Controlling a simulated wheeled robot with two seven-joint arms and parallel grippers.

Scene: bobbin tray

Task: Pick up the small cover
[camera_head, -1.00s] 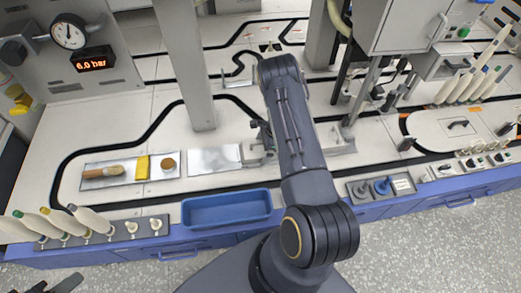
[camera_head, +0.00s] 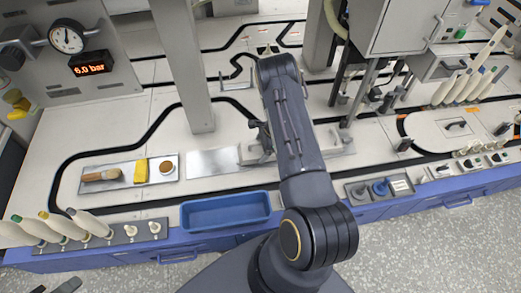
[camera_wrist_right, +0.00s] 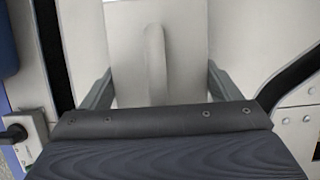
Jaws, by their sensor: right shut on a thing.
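The small cover is a pale grey plate (camera_wrist_right: 182,50) with a raised upright handle (camera_wrist_right: 155,62), seen in the right wrist view. My right gripper (camera_wrist_right: 160,88) has one finger at each side edge of it and is shut on it. In the head view the right gripper (camera_head: 259,138) is over the machine deck, partly hidden by my arm, and the pale cover (camera_head: 250,153) shows only in part beside it. Dark tips that look like my left gripper (camera_head: 66,286) show at the bottom left corner, cut off by the frame.
A bare metal plate (camera_head: 210,163) lies left of the right gripper. An empty blue bin (camera_head: 226,211) stands in front. A grey post (camera_head: 190,70) rises behind.

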